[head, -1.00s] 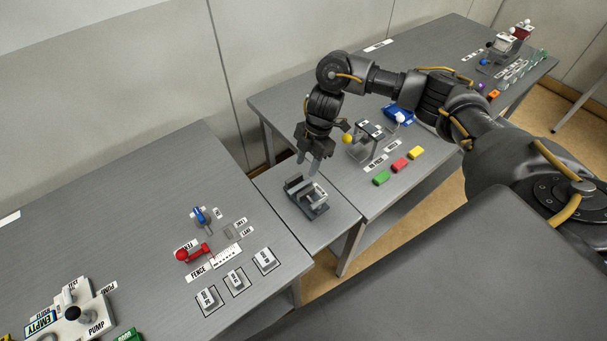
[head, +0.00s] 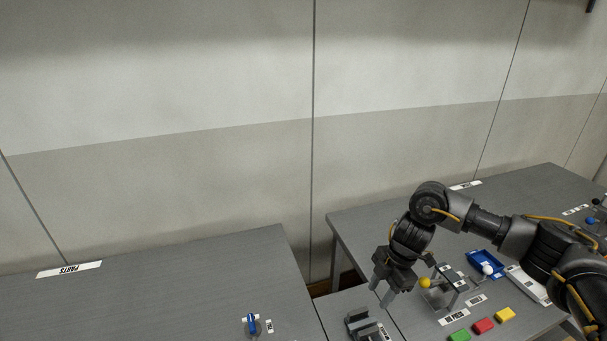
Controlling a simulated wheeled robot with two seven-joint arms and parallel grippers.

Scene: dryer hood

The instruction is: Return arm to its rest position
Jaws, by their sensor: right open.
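My right arm reaches in from the right edge of the head view, over the right table (head: 550,190). My right gripper (head: 383,297) points down, open, with nothing seen between its fingers. It hangs just above and beside a dark grey fixture (head: 360,322) on the low middle stand (head: 335,305). The fixture is partly cut off by the bottom edge. A yellow ball-topped lever (head: 425,283) stands close to the right of the gripper. My left arm and gripper are not in view.
The left table (head: 180,290) has a blue lever (head: 252,322) and a PARTS label (head: 69,269). A bare wall rises behind.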

